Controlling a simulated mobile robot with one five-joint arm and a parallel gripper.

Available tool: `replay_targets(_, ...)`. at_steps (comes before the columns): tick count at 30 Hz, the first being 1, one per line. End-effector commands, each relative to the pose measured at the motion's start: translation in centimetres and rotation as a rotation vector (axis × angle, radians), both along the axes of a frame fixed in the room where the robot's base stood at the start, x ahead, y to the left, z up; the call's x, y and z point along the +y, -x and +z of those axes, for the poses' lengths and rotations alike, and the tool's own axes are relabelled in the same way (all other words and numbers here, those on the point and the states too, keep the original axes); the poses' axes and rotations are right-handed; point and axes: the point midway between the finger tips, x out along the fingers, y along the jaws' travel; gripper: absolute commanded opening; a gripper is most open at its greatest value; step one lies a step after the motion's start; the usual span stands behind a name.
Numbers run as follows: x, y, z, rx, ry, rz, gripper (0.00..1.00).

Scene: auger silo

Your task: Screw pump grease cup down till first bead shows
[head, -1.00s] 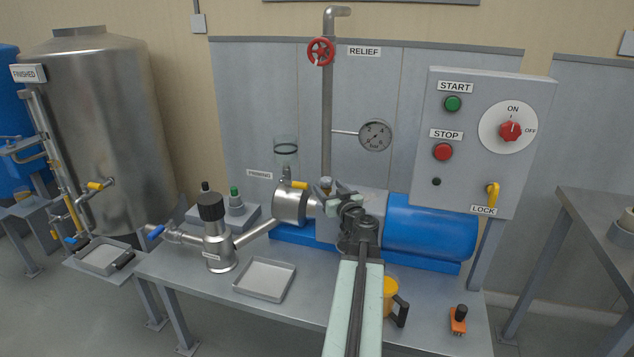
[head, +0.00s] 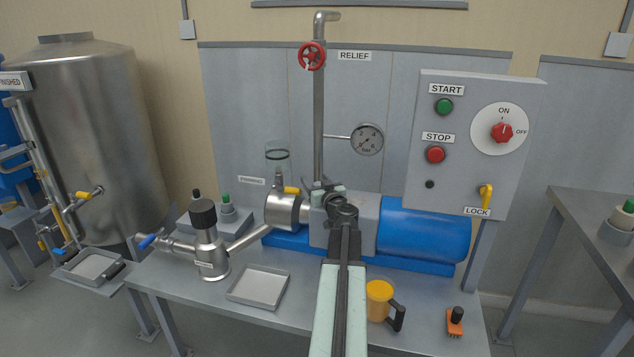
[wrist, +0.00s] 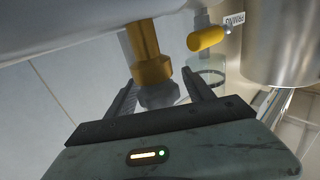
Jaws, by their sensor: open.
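The grease cup shows in the wrist view as a grey faceted cap (wrist: 160,95) on a brass stem (wrist: 146,50) at the pump. The wrist picture looks turned over, with the pump body along its top. My gripper (wrist: 159,82) is open, with one dark finger on each side of the cup; I cannot tell whether either touches it. In the head view my gripper (head: 327,191) is over the grey pump housing (head: 361,212) and largely hides the cup. I cannot make out any grease bead.
The blue motor (head: 425,229) is right of my gripper. The red relief wheel (head: 312,56) and pressure gauge (head: 367,139) stand above and behind. A yellow-handled valve (wrist: 207,38) is close beside the fingers.

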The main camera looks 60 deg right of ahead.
Motion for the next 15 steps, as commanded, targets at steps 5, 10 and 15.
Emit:
replay_targets(5,0.04,0.08,0.0,0.0,0.0,-0.001,0.53)
replay_targets(10,0.02,0.12,0.0,0.0,0.0,-0.001,0.05)
replay_targets(15,-0.09,0.39,-0.01,0.0,0.0,-0.008,0.0)
